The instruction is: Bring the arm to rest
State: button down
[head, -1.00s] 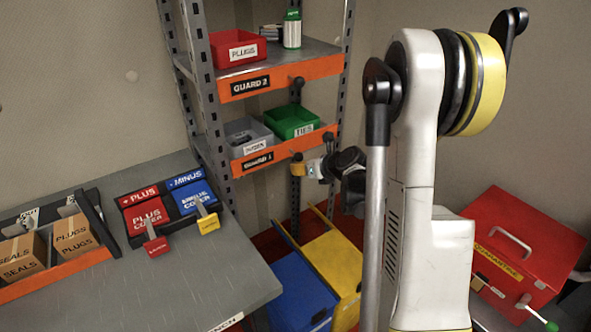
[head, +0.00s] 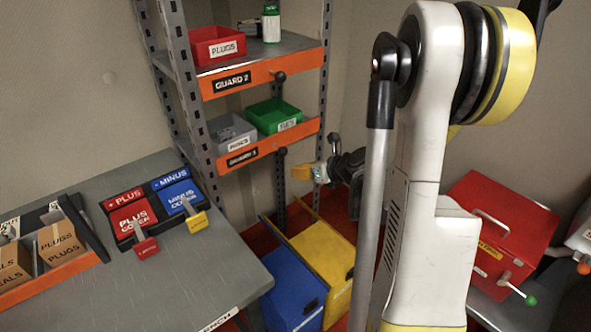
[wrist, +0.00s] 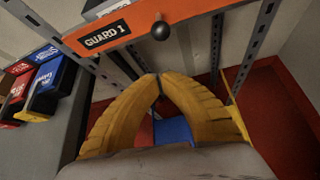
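The rack's GUARD 2 shelf (head: 262,76) stands above the GUARD 1 shelf. A grey bench (head: 205,262) with PLUS (head: 132,217) and MINUS (head: 179,195) covers is at left. Blue (head: 290,290) and yellow (head: 325,258) boxes stand below. A red case (head: 500,225) is at right.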

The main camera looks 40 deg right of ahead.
jog(key=shift+a, duration=0.1)
dwell(0.3)
jog(key=s+a+r+n+g, duration=0.2)
jog(key=s+a+r+n, duration=0.15)
jog(key=a+n, duration=0.5)
jog(key=s+a+r+n+g, duration=0.1)
jog(key=s+a+r+n, duration=0.25)
jog(key=a+n, duration=0.55)
jog(key=s+a+r+n+h, duration=0.1)
jog(key=s+a+n, duration=0.2)
jog(key=s+n, duration=0.3)
jog(key=s+a+r+n+g, duration=0.1)
jog(key=s+a+n, duration=0.2)
jog(key=n, duration=1)
jog(key=s, duration=0.3)
jog(key=shift+a+r+h, duration=0.3)
jog(key=shift+r+h, duration=0.1)
jog(key=shift+w, duration=0.15)
